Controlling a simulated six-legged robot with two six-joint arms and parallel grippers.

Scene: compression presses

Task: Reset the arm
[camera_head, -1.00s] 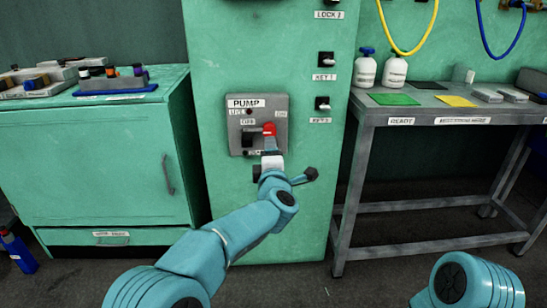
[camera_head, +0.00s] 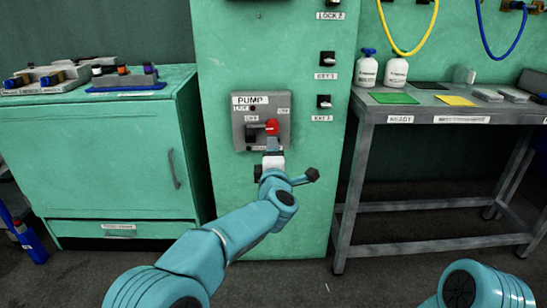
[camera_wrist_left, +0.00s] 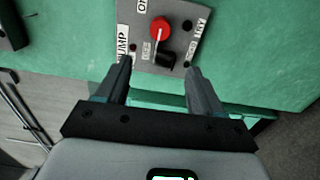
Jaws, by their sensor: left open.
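My left arm reaches to the grey pump panel (camera_head: 238,128) on the front of the green cabinet. Its gripper (camera_head: 272,148) is just below the red knob (camera_head: 271,127) and partly hidden by my own wrist. In the left wrist view, the two fingers (camera_wrist_left: 158,70) are spread with nothing between them. There the red knob (camera_wrist_left: 160,28) and its dark base lie beyond the fingertips, apart from them. Only a link of my right arm shows at the lower right of the head view; its gripper is out of sight.
A low green cabinet (camera_head: 100,155) with trays on top stands at left. A grey metal table (camera_head: 450,112) with white bottles, a green mat and a yellow mat stands at right. A blue bottle (camera_head: 30,243) is on the floor.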

